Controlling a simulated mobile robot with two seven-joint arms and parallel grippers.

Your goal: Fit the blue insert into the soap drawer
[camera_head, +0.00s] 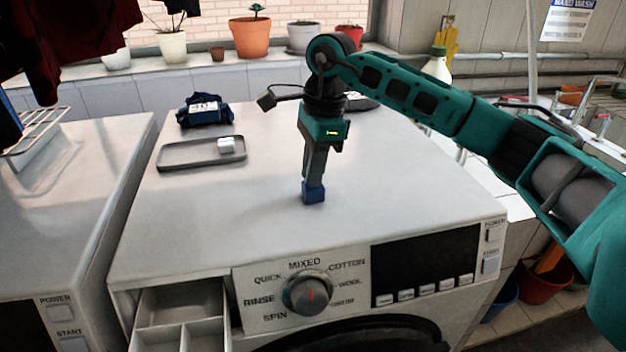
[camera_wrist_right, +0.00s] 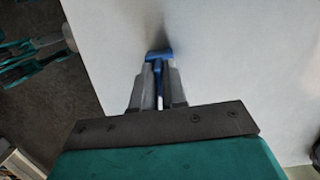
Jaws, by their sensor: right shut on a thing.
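The blue insert (camera_head: 313,193) is a small blue block at the tips of my right gripper (camera_head: 313,184). My right gripper is shut on it, just above or touching the white top of the washing machine; I cannot tell which. In the right wrist view the insert (camera_wrist_right: 158,56) shows between the fingertips of the gripper (camera_wrist_right: 157,72). The soap drawer (camera_head: 180,312) is pulled out at the machine's front left, with compartments visible in it, below and left of the gripper. My left gripper is not in view.
A grey tray (camera_head: 185,156) with a small white block (camera_head: 226,145) lies on the washer top (camera_head: 400,200) at the back left. A dark blue bundle (camera_head: 205,112) lies behind it. A dial (camera_head: 308,293) sticks out right of the drawer. The front of the top is clear.

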